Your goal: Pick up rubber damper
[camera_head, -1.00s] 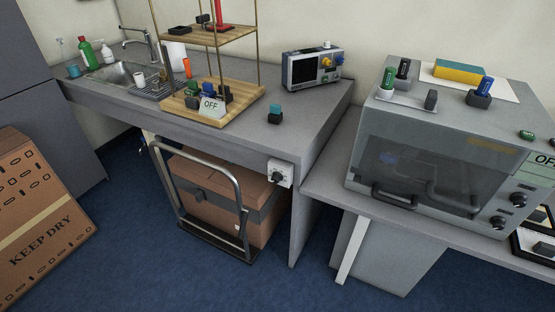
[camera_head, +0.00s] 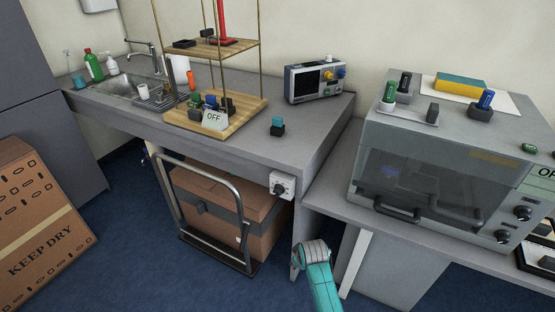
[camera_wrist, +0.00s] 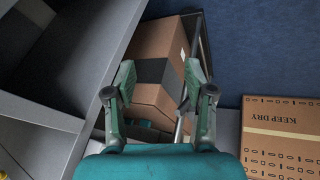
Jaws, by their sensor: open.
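I cannot tell for sure which thing is the rubber damper. A small dark block with a teal top (camera_head: 277,126) stands alone on the grey counter in the head view. None of these candidates shows clearly between the fingers. In the head view only my teal arm shows at the bottom.
A wooden shelf rack (camera_head: 246,115) with an OFF sign stands on the counter beside the sink (camera_head: 115,84). An oscilloscope (camera_head: 319,79) is behind. The oven (camera_head: 440,165) fills the right. A cart (camera_head: 236,203) carries a box below; a KEEP DRY box (camera_head: 38,228) is left.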

